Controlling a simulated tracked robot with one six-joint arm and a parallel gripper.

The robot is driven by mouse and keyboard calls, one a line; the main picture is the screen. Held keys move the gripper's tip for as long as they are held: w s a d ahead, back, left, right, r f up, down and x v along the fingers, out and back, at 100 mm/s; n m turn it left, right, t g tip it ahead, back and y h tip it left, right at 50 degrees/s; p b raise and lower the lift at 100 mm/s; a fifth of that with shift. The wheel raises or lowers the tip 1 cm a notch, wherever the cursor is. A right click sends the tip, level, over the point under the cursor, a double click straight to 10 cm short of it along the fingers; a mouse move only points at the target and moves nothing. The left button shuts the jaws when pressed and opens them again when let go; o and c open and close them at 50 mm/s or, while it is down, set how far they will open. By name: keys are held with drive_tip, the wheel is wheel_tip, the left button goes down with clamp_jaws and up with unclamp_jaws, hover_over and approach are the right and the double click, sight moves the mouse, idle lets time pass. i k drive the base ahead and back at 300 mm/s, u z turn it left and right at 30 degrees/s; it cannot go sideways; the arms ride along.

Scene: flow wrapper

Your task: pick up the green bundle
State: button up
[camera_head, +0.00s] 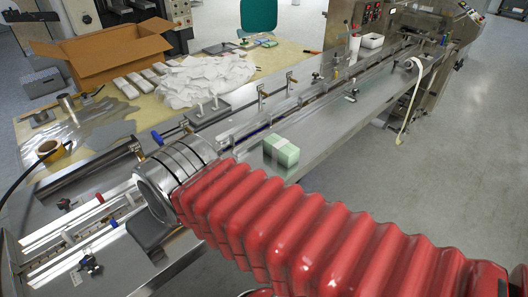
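The green bundle (285,154) is a small pale green block with a lighter band around it. It lies on the steel top of the wrapper, near the front edge and just above my red arm in the picture. My arm crosses from the lower right to a silver ringed section at the left, left of the bundle and apart from it. The fingers of my gripper do not show, so I cannot see whether they are open or shut. The bundle's top and sides show; nothing visible holds it.
The steel wrapper bed (330,135) runs to the upper right, with guide rails behind the bundle. A white strip (410,105) hangs at the right. Grey floor is clear there.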

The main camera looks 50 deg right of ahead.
sight(279, 150)
drive_tip(key=u, duration=1.75)
drive_tip(key=k, duration=1.55)
drive_tip(key=z, duration=1.45)
